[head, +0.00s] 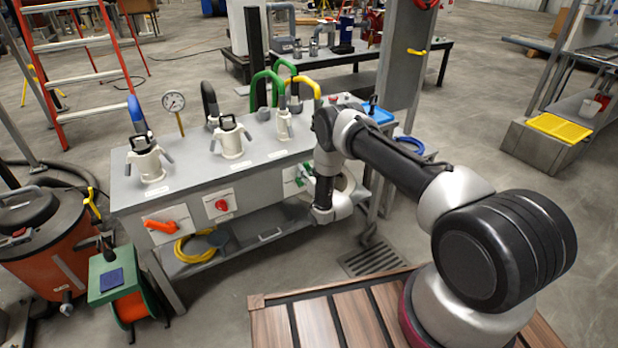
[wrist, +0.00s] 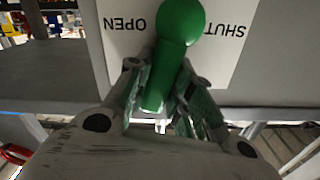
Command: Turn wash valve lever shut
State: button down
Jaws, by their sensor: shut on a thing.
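The green wash valve lever (wrist: 180,22) fills the upper middle of the wrist view. Its round hub is at the top and its handle runs down and slightly left in the picture. The white plate (wrist: 125,58) behind it carries upside-down words, OPEN on the left and SHUT on the right. My gripper (wrist: 160,88) is shut on the handle, with a finger on each side. In the head view the plate (head: 291,187) shows on the bench front, and my wrist partly hides the lever and gripper.
The bench front also has an orange lever (head: 160,227) and a red knob (head: 221,205). White valve bodies and green and yellow hoses stand on the bench top (head: 190,184). An orange drum (head: 45,240) and a green hose reel (head: 135,300) stand at the left. A floor grate (head: 375,257) lies before the bench.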

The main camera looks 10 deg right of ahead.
aim_at(290, 174)
jog(key=n, duration=0.1)
jog(key=a+n, duration=0.1)
jog(key=shift+s+a+n, duration=0.2)
jog(key=shift+s+n, duration=0.1)
jog(key=shift+n, duration=0.1)
jog(key=n, duration=0.1)
jog(key=a+n, duration=0.1)
jog(key=n, duration=0.1)
jog(key=shift+s+a+f+n, duration=0.15)
jog(key=shift+s+a+n, duration=0.1)
jog(key=shift+a+n, duration=0.05)
jog(key=n, duration=0.1)
jog(key=a+n, duration=0.1)
jog(key=shift+s+f+n, duration=0.15)
jog(key=shift+f+n, duration=0.1)
jog(key=shift+n, duration=0.05)
jog(key=shift+s+a+f+n, duration=0.1)
jog(key=shift+a+f+n, duration=0.15)
jog(key=shift+n, duration=0.45)
jog(key=shift+s+a+f+n, duration=0.1)
jog(key=shift+a+f+n, duration=0.15)
jog(key=shift+n, duration=0.45)
jog(key=c, duration=1.2)
grip_release()
jog(key=shift+c, duration=0.2)
jog(key=shift+r, duration=0.1)
jog(key=v, duration=1.2)
